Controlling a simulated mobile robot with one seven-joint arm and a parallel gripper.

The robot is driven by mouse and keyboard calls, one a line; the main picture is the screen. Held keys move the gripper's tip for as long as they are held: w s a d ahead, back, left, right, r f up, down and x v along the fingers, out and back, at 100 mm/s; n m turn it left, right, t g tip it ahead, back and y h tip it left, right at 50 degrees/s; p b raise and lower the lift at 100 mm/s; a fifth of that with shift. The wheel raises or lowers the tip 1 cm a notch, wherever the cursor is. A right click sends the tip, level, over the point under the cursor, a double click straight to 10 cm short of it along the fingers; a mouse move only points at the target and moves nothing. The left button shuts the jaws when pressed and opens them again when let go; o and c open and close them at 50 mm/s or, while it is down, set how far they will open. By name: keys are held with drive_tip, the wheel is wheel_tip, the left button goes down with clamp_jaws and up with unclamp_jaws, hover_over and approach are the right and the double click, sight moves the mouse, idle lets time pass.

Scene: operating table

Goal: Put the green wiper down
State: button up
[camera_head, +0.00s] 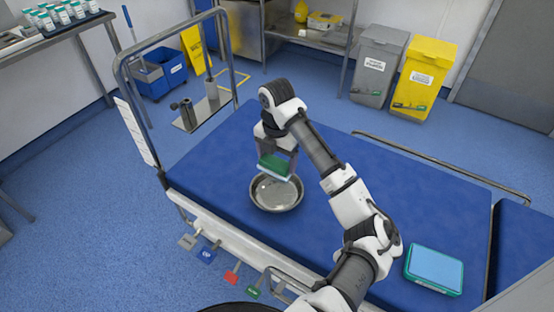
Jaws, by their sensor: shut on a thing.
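My gripper (277,160) is shut on the green wiper (273,166), a small green block with a pale underside. It holds the wiper above the far part of a round metal bowl (281,206), which stands on the blue operating table (225,170). The wiper hides part of the bowl's far rim. I cannot tell the exact height of the wiper over the bowl.
A green-edged box with a light blue top (435,269) lies on the table at the lower right. A metal rail (167,33) rises at the table's left end. Another rail (440,163) runs along the far side. The blue mattress left of the bowl is clear.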

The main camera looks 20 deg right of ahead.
sight(277, 160)
drive_tip(key=shift+f+b, duration=4.35)
drive_tip(key=shift+f, duration=1.2)
drive_tip(key=o, duration=0.9)
drive_tip(key=shift+r, duration=0.15)
wheel_tip(277, 160, up, 7)
drive_tip(key=p, duration=0.5)
drive_tip(key=shift+p, duration=0.35)
